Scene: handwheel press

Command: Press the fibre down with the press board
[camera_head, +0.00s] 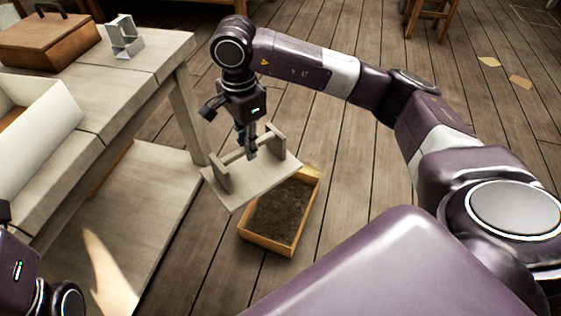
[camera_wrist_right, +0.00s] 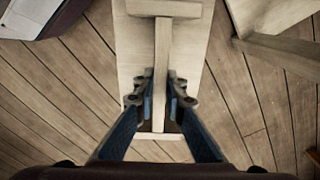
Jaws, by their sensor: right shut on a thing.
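The press board (camera_head: 262,182) is a pale flat plank with two uprights and a handle bar between them. My right gripper (camera_head: 251,152) is shut on its handle bar and holds it in the air. In the right wrist view the gripper's fingers (camera_wrist_right: 160,105) stand on either side of the bar (camera_wrist_right: 161,60), with the board (camera_wrist_right: 140,63) beyond. The fibre (camera_head: 280,212) is a dark brown mass in a shallow wooden box (camera_head: 268,243) on the floor. The board covers part of the box's upper left in the head view. My left gripper is out of view.
A wooden table (camera_head: 120,92) at the left carries a brown case (camera_head: 48,38), a metal bracket (camera_head: 122,36) and a white box (camera_head: 35,125). Its lower shelf (camera_head: 125,220) lies left of the fibre box. Plank floor (camera_head: 345,150) right of the box is clear.

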